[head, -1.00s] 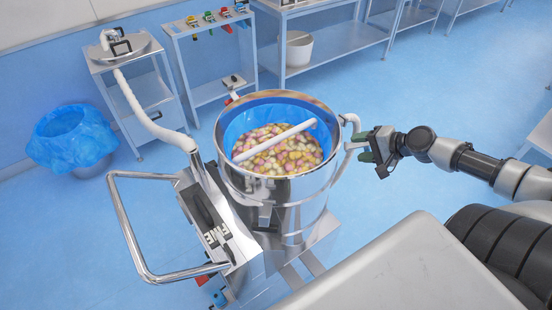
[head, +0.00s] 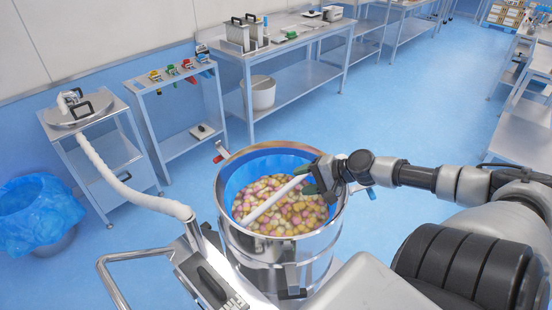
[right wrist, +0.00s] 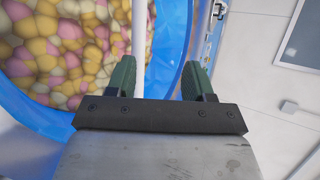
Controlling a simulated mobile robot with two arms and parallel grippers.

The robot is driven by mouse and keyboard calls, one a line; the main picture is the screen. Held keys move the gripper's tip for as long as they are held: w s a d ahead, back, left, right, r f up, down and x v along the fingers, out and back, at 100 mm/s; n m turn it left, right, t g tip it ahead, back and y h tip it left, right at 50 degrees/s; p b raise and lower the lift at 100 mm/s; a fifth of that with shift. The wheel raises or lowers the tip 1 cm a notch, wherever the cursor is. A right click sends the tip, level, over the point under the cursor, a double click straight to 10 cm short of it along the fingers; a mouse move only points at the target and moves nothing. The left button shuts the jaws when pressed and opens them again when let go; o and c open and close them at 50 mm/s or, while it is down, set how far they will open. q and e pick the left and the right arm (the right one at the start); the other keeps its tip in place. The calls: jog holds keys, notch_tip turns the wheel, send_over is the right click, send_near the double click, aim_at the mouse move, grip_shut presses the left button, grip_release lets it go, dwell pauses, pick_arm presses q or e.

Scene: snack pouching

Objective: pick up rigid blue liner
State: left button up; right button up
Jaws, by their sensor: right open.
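The blue liner (head: 262,166) lines the inside of a round steel drum (head: 262,250) that holds many pink, yellow and cream pieces (head: 285,215). My right gripper (head: 314,178) is over the right side of the drum's rim, its jaws open. In the right wrist view the two green fingers (right wrist: 158,82) stand apart, with the liner's blue edge (right wrist: 172,45) running between and beneath them. Whether they touch it I cannot tell. A white bar (head: 268,202) crosses the drum opening; its upper end is close to the fingers. My left gripper is not in view.
A blue-bagged bin (head: 38,205) stands at the far left. A cart with a lid (head: 80,108) and a rack with colored clamps (head: 170,82) stand behind. A steel handle (head: 118,275) juts out in front. Blue floor (head: 415,135) is open at the right.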

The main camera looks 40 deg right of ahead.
aim_at(284, 194)
jog(key=f, duration=0.3)
jog(key=w+f, duration=0.1)
jog(key=shift+w+a+f, duration=0.1)
jog(key=shift+a+f, duration=0.2)
jog(key=shift+w+a+f, duration=0.1)
jog(key=shift+w, duration=0.1)
jog(key=shift+w+f, duration=0.1)
jog(key=shift+p+x, duration=0.55)
jog(key=shift+x, duration=2.05)
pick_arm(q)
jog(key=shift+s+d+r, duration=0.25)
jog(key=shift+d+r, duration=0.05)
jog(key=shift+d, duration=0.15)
pick_arm(e)
jog(key=shift+a, duration=0.1)
jog(key=shift+c, duration=0.9)
grip_shut()
